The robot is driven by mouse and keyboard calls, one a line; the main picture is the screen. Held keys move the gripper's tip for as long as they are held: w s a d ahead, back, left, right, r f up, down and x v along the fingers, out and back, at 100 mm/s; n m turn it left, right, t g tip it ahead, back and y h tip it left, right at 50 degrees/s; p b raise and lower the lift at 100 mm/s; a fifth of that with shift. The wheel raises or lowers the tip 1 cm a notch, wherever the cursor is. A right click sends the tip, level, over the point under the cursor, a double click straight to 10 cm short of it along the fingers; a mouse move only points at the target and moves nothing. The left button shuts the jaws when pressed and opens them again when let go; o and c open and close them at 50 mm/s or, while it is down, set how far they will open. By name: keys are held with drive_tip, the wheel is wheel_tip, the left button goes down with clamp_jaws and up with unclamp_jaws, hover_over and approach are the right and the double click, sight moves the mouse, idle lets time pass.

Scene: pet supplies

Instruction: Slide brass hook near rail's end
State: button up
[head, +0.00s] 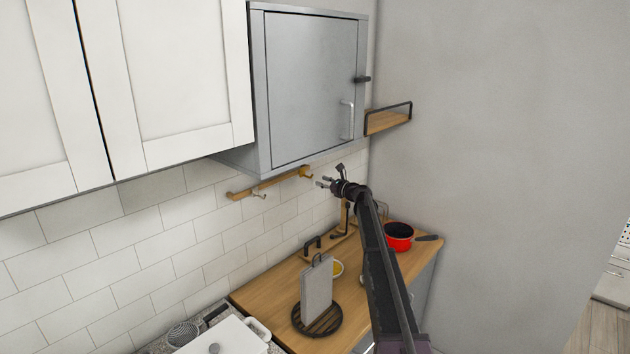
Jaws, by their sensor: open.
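A thin brown rail (281,181) runs along the tiled wall below the grey cabinet. A brass-coloured hook (306,173) is at the rail's right end. A paler hook (259,193) hangs nearer the left part of the rail. My gripper (324,182) is open and empty, just right of the brass hook in the picture and apart from it as far as I can tell. The depth between the gripper and the wall is hard to judge.
The grey cabinet (310,85) hangs just above the rail, with a small wooden shelf (385,121) to its right.

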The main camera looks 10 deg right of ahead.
drive_tip(key=shift+v, duration=1.85)
drive_tip(key=shift+f, duration=0.1)
